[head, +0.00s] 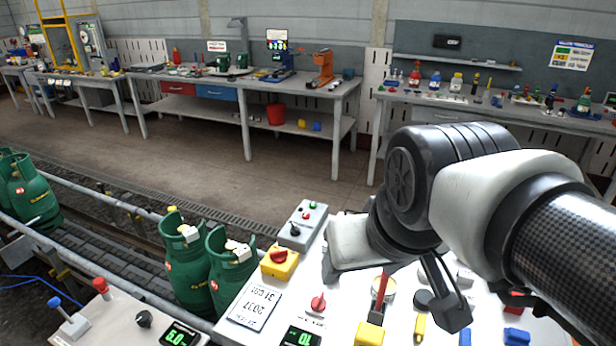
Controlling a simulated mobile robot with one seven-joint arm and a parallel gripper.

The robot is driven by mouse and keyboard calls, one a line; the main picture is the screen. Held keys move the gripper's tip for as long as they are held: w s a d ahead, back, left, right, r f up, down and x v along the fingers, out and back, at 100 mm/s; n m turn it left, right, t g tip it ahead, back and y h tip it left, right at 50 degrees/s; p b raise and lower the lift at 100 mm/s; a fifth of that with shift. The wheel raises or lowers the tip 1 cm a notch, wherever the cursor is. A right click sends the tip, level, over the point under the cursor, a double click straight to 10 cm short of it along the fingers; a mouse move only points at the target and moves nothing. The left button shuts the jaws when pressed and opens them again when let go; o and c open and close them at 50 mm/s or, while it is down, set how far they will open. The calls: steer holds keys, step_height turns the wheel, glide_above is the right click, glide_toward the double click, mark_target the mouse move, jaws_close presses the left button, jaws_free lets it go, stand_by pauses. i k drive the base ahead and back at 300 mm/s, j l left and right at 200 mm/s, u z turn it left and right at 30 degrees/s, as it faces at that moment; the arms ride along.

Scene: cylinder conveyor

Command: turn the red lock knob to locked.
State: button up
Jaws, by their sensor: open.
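Two red knobs show in the head view. One red knob (279,256) sits on a yellow box (280,266) at the left edge of the white worktop. The other red knob (318,302) stands on the worktop nearer to me, beside a small label. I cannot tell which is the lock knob, nor read either setting. My gripper (442,302) is open, low over the worktop to the right of both knobs and apart from them. One dark finger shows clearly; my own arm hides much of the rest.
Green gas cylinders (188,262) stand on the conveyor (115,243) to the left. A digital display (301,337), a red stem on a yellow block (369,334) and small parts crowd the worktop.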

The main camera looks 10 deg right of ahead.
mark_target(318, 304)
steer(key=k+l+z, duration=0.3)
steer(key=l+z, duration=0.15)
steer(key=z, duration=0.15)
steer(key=l+u, duration=0.25)
steer(key=l, duration=0.15)
steer(key=l+u, duration=0.35)
steer(key=u, duration=0.6)
steer(key=j+z, duration=0.15)
steer(key=z, duration=0.3)
steer(key=i+j+z, duration=0.1)
steer(key=j+z, duration=0.15)
steer(key=z, duration=0.15)
steer(key=j+z, duration=0.2)
steer(key=z, duration=0.25)
steer(key=j+z, duration=0.2)
steer(key=j, duration=0.35)
steer(key=k+j+z, duration=0.2)
steer(key=j, duration=1)
